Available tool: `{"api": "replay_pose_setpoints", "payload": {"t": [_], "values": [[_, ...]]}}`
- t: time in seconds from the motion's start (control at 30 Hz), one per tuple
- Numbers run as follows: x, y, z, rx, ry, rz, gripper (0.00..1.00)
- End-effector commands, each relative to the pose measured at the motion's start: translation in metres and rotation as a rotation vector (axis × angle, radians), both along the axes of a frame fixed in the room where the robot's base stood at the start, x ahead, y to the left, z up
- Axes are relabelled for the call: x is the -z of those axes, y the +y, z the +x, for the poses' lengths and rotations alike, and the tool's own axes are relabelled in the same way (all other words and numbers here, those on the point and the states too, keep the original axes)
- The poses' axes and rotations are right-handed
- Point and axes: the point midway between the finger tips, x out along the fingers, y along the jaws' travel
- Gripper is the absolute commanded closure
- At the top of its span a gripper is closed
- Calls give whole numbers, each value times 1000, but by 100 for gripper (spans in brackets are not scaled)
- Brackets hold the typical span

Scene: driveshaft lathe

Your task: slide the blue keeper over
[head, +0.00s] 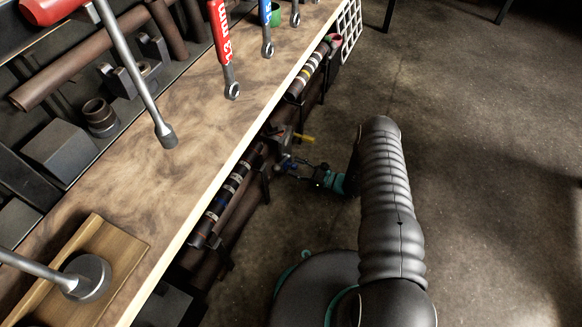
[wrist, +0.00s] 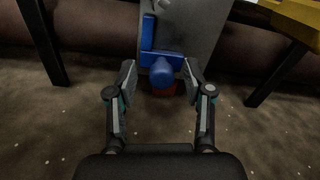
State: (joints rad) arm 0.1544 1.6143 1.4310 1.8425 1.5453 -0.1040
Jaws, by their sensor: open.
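The blue keeper (wrist: 162,68) is on a grey metal plate (wrist: 190,28) in the wrist view, with a rounded blue knob facing me and an upright blue bar to its upper left. My gripper (wrist: 159,76) is open, with one finger on each side of the knob and a visible gap on both sides. In the head view my gripper (head: 290,167) is small, low beside the bench's front edge. The blue keeper shows there only as a small blue patch (head: 286,162) by the fingertips.
A red part (wrist: 163,89) sits below the knob. Dark legs flank the plate. The wooden bench top (head: 180,185) overhangs; the floor (head: 480,170) to the right is clear.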

Motion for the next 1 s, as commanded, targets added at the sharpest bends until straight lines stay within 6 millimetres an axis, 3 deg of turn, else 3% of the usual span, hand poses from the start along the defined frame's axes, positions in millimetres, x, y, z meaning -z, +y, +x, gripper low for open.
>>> {"api": "replay_pose_setpoints", "payload": {"t": [0.17, 0.6, 0.8, 1.0], "values": [[0, -16, -6, 3, 1, 0, 48], [0, -91, -38, 5, 0, 0, 48], [0, -107, -45, 2, 0, 0, 48], [0, -109, -47, 1, 0, 0, 48]]}}
